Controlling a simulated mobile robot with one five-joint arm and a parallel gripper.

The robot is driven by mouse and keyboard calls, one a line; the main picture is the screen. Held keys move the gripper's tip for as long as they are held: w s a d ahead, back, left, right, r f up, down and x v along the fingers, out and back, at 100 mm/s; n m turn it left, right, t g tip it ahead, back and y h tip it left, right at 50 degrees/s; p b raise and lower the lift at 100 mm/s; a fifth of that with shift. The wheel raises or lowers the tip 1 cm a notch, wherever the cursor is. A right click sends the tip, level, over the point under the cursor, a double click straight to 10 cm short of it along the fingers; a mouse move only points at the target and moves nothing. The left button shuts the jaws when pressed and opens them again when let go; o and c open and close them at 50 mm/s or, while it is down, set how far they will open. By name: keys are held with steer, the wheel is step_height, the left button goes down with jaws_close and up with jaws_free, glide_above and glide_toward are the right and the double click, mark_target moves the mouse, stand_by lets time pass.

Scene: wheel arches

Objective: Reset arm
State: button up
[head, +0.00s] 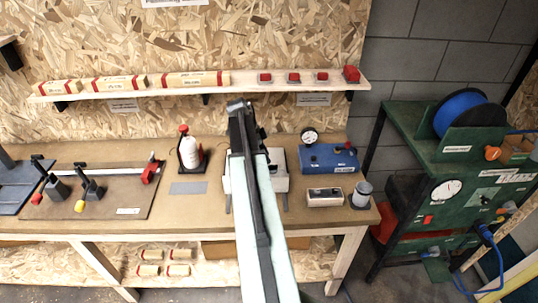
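My arm reaches from the bottom middle of the head view up over the workbench (330,217). My gripper (239,106) is at its far end, in front of the chipboard wall just below the shelf. It is seen from behind and is small and dark, so I cannot tell whether its fingers are open or shut. I see nothing clearly held in it. A grey-white box (281,184) on the bench is partly hidden behind my arm.
The shelf (247,89) bears labelled wooden blocks and red-topped items. On the bench stand a red-capped bottle (190,150), a blue gauge box (328,158), a white box (325,197), a grey cylinder (361,194) and a clamp board (118,203). A green cart (447,190) is at right.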

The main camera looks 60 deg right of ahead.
steer(key=shift+v, duration=0.9)
